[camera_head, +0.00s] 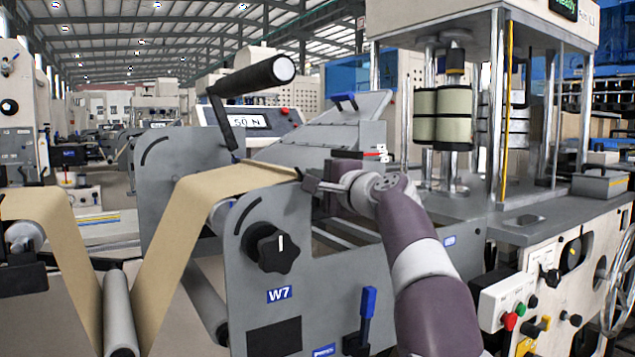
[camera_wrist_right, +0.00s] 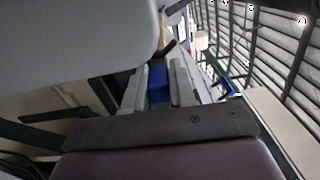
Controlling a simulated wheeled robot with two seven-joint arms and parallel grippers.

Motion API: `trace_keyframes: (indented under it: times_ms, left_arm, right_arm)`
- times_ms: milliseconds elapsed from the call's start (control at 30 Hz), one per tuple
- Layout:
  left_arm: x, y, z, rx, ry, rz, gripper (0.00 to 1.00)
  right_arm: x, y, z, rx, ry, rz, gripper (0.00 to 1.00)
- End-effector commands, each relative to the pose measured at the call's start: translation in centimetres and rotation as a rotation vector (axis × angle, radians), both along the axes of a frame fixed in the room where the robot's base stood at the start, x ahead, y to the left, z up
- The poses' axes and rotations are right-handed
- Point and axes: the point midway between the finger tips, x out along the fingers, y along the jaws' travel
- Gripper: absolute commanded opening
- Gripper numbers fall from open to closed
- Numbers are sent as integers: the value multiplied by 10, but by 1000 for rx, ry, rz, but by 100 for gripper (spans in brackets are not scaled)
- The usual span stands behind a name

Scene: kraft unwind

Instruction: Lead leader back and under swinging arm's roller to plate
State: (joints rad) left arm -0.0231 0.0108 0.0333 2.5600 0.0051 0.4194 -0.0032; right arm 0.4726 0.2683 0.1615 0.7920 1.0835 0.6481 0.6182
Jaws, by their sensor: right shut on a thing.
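The tan kraft leader (camera_head: 215,187) comes up from a low loop and runs over a roller at the top of the grey W7 stand (camera_head: 262,285). My right gripper (camera_head: 308,180) is at the leader's right end, shut on it above the stand's top edge. In the right wrist view the grey fingers (camera_wrist_right: 160,85) show, with a small tan bit beyond their tips. The swinging arm (camera_head: 222,122) is raised, with its black roller (camera_head: 252,76) above and left of my gripper. A sloping grey plate (camera_head: 345,122) lies behind my gripper. My left gripper is not in view.
A display reading about 50 N (camera_head: 250,122) stands behind the leader. A black star knob (camera_head: 274,248) and a blue-handled lever (camera_head: 367,305) are on the stand's front. A press with metal columns (camera_head: 497,120) stands to the right.

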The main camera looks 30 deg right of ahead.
Motion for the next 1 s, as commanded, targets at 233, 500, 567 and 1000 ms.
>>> trace_keyframes:
  times_ms: [233, 500, 567, 1000]
  left_arm:
    - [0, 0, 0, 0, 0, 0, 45]
    - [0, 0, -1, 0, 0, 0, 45]
    - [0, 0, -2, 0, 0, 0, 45]
    - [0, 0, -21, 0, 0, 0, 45]
  right_arm:
    - [1, 0, -1, 1, 3, 1, 55]
    - [-1, 0, -2, 1, 4, 0, 55]
    - [-4, -1, -2, 1, 4, -1, 55]
    - [-102, -10, -2, 0, 2, -3, 55]
